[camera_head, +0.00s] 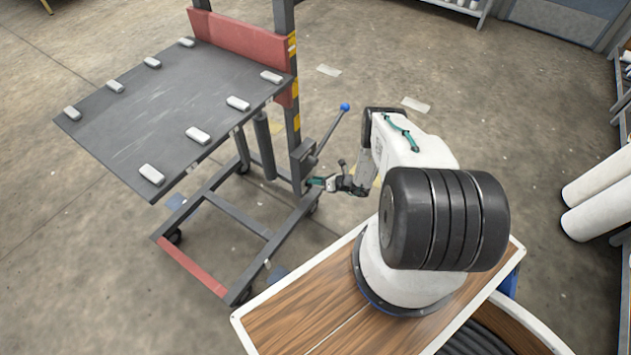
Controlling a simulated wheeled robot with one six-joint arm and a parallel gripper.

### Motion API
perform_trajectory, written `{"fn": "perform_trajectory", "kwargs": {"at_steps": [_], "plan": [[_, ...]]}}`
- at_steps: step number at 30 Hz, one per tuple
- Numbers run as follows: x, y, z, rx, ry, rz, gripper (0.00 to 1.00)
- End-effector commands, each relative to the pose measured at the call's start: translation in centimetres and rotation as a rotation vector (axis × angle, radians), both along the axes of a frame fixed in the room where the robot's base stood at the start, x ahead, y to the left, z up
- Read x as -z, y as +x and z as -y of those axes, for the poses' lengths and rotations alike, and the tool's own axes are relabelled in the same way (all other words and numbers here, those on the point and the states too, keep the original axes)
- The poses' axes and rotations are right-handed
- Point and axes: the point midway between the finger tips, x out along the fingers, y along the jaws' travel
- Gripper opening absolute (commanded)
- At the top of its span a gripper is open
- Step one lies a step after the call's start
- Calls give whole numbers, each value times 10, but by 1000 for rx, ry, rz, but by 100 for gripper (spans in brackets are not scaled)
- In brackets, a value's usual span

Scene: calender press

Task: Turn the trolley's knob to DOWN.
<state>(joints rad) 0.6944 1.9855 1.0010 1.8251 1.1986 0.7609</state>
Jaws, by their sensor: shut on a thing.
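The trolley is a lift trolley with a dark flat platform (165,112) and a dark upright frame on wheels. A lever with a blue ball end (345,107) rises from its right-hand post. My gripper (312,184) is at the lower part of that post, below the lever. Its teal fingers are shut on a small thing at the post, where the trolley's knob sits. The knob itself is mostly hidden by the fingers and too small to make out. I cannot read any marking or tell which way the knob points.
Several light grey blocks lie along the platform's edges. The trolley's base has a red front bar (191,267). White rolls (598,178) lie by a rack at the right. The concrete floor behind the trolley and my arm is mostly clear.

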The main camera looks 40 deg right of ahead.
Motion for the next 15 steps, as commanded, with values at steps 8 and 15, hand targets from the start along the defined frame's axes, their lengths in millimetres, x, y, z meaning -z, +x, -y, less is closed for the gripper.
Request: {"fn": "perform_trajectory", "kwargs": {"at_steps": [8,15], "plan": [[3,1,4,1,144,-52,10],[4,2,5,1,202,-75,10]]}}
